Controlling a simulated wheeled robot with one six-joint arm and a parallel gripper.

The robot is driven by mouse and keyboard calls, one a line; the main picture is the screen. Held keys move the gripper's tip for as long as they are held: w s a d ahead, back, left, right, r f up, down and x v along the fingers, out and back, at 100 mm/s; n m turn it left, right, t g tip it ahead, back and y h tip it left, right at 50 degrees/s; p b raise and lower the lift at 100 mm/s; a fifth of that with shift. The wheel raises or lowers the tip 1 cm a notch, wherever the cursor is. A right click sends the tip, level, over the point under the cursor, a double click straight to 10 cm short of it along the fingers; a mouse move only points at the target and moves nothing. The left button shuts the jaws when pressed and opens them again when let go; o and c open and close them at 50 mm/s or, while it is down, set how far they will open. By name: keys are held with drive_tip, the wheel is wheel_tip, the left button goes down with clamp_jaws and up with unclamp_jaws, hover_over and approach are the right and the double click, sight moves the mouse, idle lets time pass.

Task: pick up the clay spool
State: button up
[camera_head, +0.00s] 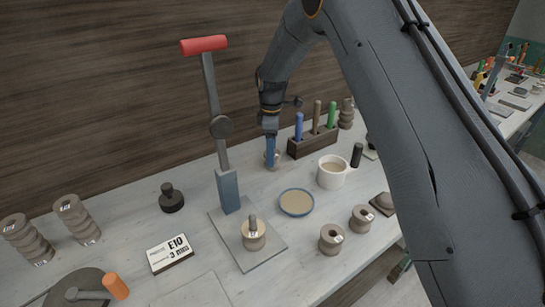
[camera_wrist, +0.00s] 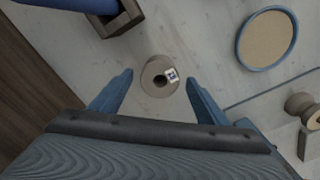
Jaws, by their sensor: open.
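A clay spool (camera_wrist: 152,72) with a dark centre hole and a small white printed label stands on the pale bench. In the wrist view it lies between the two blue fingertips, slightly ahead of them, with a gap on each side. In the head view the spool (camera_head: 278,155) is mostly hidden behind the fingers. My gripper (camera_head: 270,160) is open and empty, pointing down at this spool; it also shows in the wrist view (camera_wrist: 159,84). Its exact height over the spool is unclear. Other similar spools (camera_head: 331,239) stand towards the front right.
A wooden rack (camera_head: 313,142) with coloured handles stands just right of the gripper. A blue-rimmed dish (camera_head: 297,203), a white mug (camera_head: 332,172) and a tall red-handled press (camera_head: 229,190) stand nearby. Stacked spools (camera_head: 77,217) stand at left. The dark wall is close behind.

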drive_tip(key=shift+f, duration=1)
drive_tip(key=c, duration=1.3)
drive_tip(key=shift+r, duration=0.15)
wheel_tip(320, 180, up, 10)
drive_tip(key=b, duration=0.3)
